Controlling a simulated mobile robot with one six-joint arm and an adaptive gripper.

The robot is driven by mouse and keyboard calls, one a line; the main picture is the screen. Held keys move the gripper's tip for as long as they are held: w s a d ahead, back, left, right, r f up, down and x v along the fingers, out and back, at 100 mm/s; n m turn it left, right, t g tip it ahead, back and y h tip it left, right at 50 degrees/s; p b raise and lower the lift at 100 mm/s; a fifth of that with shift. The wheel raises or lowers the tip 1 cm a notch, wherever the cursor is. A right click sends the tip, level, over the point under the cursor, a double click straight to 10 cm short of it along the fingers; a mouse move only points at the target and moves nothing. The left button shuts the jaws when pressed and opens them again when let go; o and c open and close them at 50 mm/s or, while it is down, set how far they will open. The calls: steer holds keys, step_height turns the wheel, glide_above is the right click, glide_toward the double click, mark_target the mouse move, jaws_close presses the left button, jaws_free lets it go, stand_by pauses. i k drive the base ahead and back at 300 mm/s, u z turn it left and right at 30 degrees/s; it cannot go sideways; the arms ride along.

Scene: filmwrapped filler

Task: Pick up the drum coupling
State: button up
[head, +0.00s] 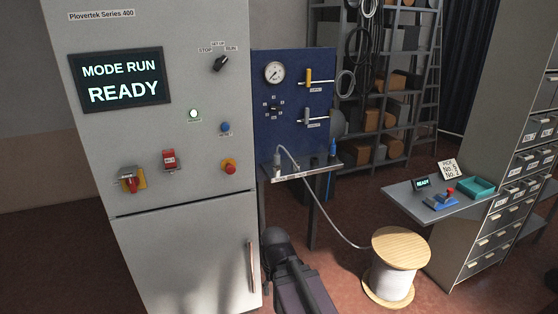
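A pale hose (331,222) runs from the drum (391,279), a white spool with wooden end discs on the floor. It rises to a small metal shelf (318,168) below a blue panel and arcs over there. It ends at a small grey upright fitting (277,163) at the shelf's left end, which looks like the drum coupling; its details are too small to tell. My dark arm shows at the bottom centre, below and in front of the shelf. No gripper fingers can be made out.
A tall grey cabinet (185,258) reading "MODE RUN READY" stands close on the left. The blue panel (290,125) carries a gauge and valves. A dark fitting (314,160) and a blue one (332,148) stand on the shelf's right. A side table (425,206) stands right.

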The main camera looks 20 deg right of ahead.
mark_target(277, 163)
steer(key=i, duration=1.25)
steer(key=u, duration=0.05)
